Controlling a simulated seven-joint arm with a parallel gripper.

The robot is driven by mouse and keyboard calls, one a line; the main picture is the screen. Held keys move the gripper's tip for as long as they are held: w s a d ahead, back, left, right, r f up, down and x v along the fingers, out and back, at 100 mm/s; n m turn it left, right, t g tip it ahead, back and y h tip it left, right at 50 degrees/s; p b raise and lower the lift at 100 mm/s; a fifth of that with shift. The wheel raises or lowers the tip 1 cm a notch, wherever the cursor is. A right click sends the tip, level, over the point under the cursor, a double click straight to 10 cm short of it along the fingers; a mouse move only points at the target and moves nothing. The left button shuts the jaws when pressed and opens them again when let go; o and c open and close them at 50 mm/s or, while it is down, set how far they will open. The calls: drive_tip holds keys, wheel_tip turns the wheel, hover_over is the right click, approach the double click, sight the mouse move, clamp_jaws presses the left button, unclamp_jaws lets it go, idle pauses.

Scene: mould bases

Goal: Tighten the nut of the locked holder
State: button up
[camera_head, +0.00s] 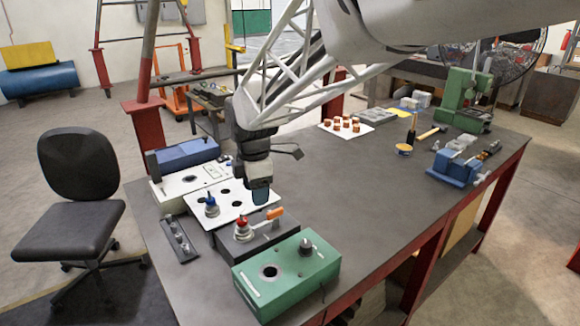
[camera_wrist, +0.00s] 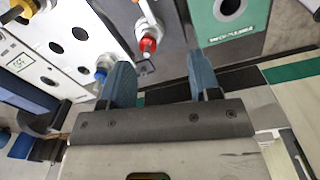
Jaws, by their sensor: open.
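A holder with a red nut (camera_head: 242,226) stands on the dark grey base (camera_head: 262,236), with an orange handle (camera_head: 274,214) beside it. In the wrist view the red nut (camera_wrist: 148,45) shows between and beyond my fingers. A second holder with a blue nut (camera_head: 211,207) stands on the white plate (camera_head: 232,195); its blue nut (camera_wrist: 101,74) is left of my left finger in the wrist view. My gripper (camera_head: 261,193) points down above the white plate, behind the red nut. In the wrist view my gripper (camera_wrist: 158,62) is open and empty. Which holder is locked, I cannot tell.
A green base (camera_head: 286,275) with a hole and a knob stands in front. A cream base (camera_head: 190,180) and a blue box (camera_head: 186,154) stand behind. A dark strip with several pegs (camera_head: 179,238) lies at the left edge. The table's middle is clear.

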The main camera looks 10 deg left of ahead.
drive_tip(key=n, duration=0.2)
hover_over(241, 216)
drive_tip(key=shift+w+f, duration=0.25)
drive_tip(key=shift+f, duration=0.4)
drive_tip(key=shift+f, duration=0.1)
drive_tip(key=shift+f, duration=3.85)
drive_tip(key=c, duration=0.9)
drive_tip(key=shift+c, duration=0.2)
